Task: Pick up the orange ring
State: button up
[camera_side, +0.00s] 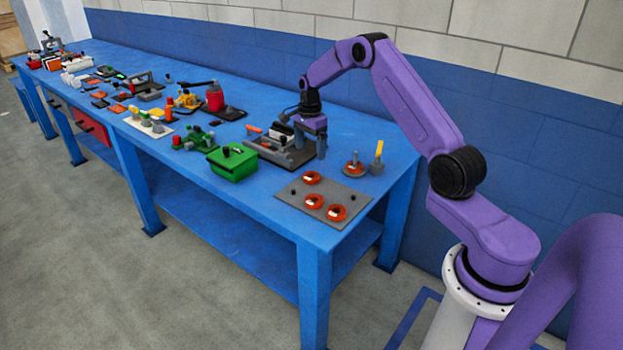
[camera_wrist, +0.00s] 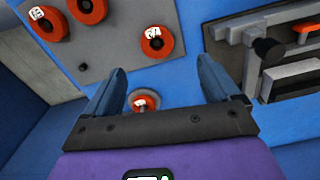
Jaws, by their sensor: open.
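Several orange rings with white labels are in view. In the side view three lie on a grey board at the table's near end: one at its back (camera_side: 311,178), two nearer the front (camera_side: 314,201) (camera_side: 337,213). Another orange ring (camera_side: 354,168) sits on a round grey base. In the wrist view a ring (camera_wrist: 144,100) shows between my fingers, its lower part close to the gripper's dark bar. Another ring (camera_wrist: 157,42) lies on the board beyond. My gripper (camera_side: 311,150) is open and empty, pointing down above the table, behind the board.
A dark tray with grey parts (camera_side: 280,150) stands beside my gripper; it fills the right of the wrist view (camera_wrist: 285,75). A green box (camera_side: 232,162) is left of it. A yellow-topped post (camera_side: 377,158) stands beside the round base. More parts crowd the table's far side.

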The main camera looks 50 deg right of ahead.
send_over(311, 177)
jog(key=f, duration=0.4)
jog(key=shift+w+d+f, duration=0.1)
jog(key=shift+w+f, duration=0.05)
jog(key=shift+w, duration=0.1)
jog(key=shift+s+f, duration=0.15)
jog(key=shift+f, duration=1.2)
jog(key=shift+s+f, duration=0.1)
jog(key=shift+f, duration=1.2)
jog(key=c, duration=1.2)
